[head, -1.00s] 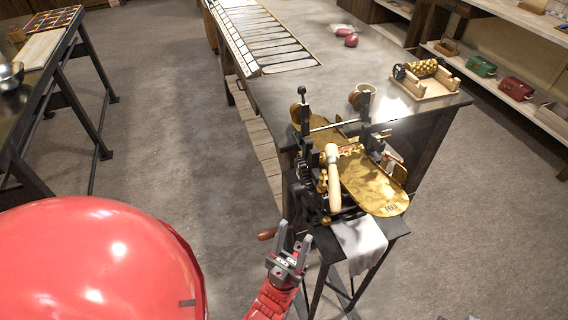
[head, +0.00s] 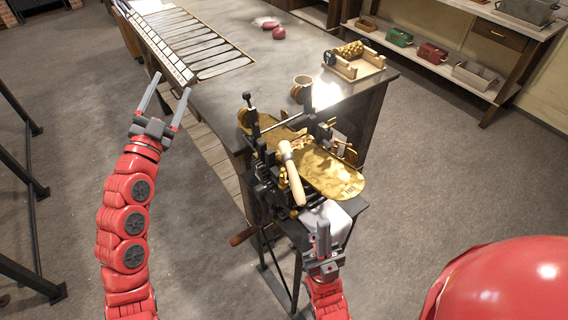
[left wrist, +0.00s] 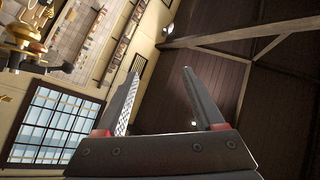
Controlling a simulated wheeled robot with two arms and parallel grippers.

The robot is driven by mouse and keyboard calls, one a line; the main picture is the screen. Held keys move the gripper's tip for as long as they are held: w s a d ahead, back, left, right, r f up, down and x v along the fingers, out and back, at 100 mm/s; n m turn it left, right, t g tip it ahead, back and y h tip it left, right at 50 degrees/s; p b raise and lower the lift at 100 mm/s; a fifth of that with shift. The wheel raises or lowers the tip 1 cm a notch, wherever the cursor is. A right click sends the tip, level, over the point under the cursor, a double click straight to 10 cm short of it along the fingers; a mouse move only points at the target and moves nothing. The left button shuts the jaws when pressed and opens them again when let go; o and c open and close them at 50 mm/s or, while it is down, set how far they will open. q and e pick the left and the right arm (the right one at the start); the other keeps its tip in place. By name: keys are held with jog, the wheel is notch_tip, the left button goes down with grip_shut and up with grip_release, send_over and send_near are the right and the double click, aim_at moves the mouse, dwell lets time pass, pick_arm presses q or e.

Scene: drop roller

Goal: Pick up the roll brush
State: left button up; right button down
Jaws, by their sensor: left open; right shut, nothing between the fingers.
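A tool with a pale, rounded handle (head: 292,174) lies tilted across the black and brass roller machine (head: 262,172). It may be the roll brush; I cannot make out any bristles. My left gripper (head: 171,88) is open and empty, raised to the left of the machine, well apart from the handle. Its spread fingers also show in the left wrist view (left wrist: 162,70), pointing up towards the ceiling. My right gripper (head: 322,226) is shut and empty at the machine's near side, in front of a white cloth and below the pale handle.
The machine stands on a small dark stand at the end of a long grey table (head: 275,65). A cup (head: 303,83), a wooden tray (head: 357,66) and red lumps (head: 279,33) are on that table. Shelves (head: 452,70) stand at the back right.

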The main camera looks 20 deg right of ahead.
pick_arm(q)
jog(key=s+d+m+g+h+p, duration=0.1)
jog(key=s+d+m+g+h, duration=0.2)
jog(key=s+d+m+g, duration=1.05)
jog(key=s+f+m+g+y, duration=0.2)
jog(key=s+f+m+y, duration=0.1)
jog(key=s+f+m, duration=0.3)
jog(key=m+y+p, duration=0.3)
jog(key=m, duration=0.1)
send_near(296, 194)
jog(key=x, duration=0.4)
jog(key=d+f+p, duration=0.1)
jog(key=p, duration=0.1)
jog(key=w+d+f+g+p, duration=0.1)
jog(key=shift+w+d+f+p, duration=0.1)
jog(key=shift+d+f+p, duration=0.15)
jog(key=shift+f+p, duration=0.1)
jog(key=shift+d+f, duration=0.2)
jog(key=shift+f, duration=0.05)
jog(key=shift+w+f, duration=0.2)
jog(key=shift+f, duration=0.05)
grip_shut()
